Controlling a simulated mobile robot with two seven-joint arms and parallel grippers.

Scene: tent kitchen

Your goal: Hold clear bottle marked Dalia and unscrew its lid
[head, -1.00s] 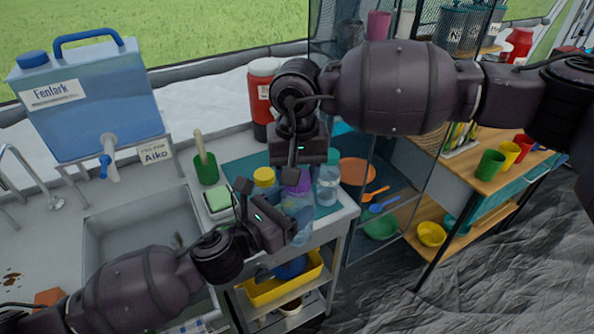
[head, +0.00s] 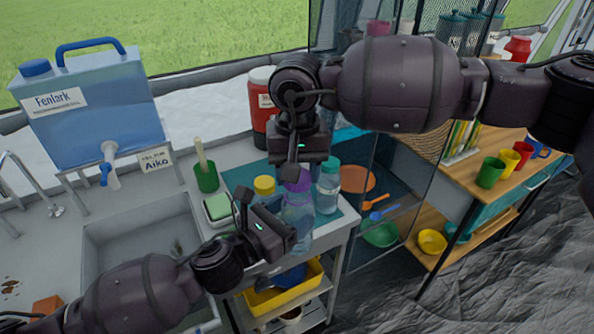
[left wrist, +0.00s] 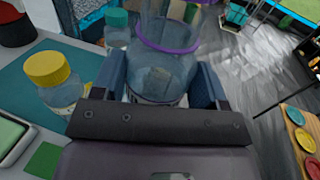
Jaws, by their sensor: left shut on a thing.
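A yellow-lidded bottle (head: 264,186) and a teal-lidded bottle (head: 328,188) stand close on either side. A sponge (head: 217,207), green cup (head: 206,177) and sink (head: 140,235) lie left. A red-and-white jug (head: 262,100) stands behind. Shelves with orange plate (head: 357,178) are right.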

